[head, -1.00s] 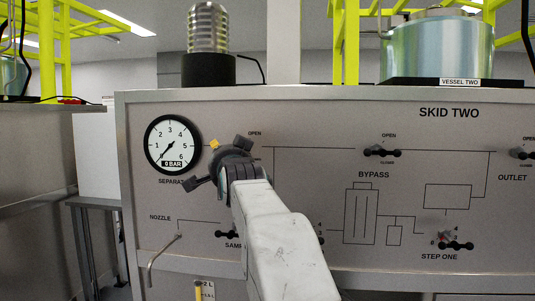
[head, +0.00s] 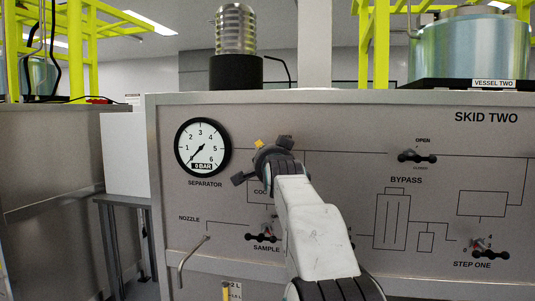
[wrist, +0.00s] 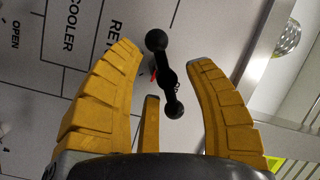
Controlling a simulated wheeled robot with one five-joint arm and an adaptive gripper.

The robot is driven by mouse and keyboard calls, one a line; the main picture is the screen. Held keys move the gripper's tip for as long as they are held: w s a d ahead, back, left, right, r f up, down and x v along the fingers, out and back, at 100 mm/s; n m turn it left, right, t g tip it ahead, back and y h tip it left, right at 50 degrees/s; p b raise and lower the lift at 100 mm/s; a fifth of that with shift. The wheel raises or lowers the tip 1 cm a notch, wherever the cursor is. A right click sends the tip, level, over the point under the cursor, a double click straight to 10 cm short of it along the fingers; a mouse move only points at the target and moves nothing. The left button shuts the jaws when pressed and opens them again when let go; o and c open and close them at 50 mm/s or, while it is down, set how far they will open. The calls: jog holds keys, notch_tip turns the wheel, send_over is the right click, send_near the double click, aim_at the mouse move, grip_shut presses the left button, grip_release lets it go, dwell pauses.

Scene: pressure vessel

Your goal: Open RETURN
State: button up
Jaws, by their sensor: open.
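In the wrist view, a black valve handle (wrist: 169,83) with a ball at each end stands out from the panel beside a label reading "RET", its rest hidden by a finger. A small red mark shows beside the handle. My gripper (wrist: 166,56) is open, its yellow fingers spread to either side of the handle; I cannot tell whether any finger touches it. In the head view my gripper (head: 262,160) is in front of the panel, right of the gauge, and hides the RETURN handle and label there.
The SKID TWO panel (head: 350,115) carries a gauge (head: 203,147) reading near 0 BAR. Other handles are SAMPLE (head: 262,238), partly beside my arm, BYPASS (head: 417,158) and STEP ONE (head: 490,254). A bent nozzle (head: 190,262) sticks out at lower left.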

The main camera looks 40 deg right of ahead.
jog(key=shift+w+d, duration=0.3)
jog(key=shift+w, duration=0.25)
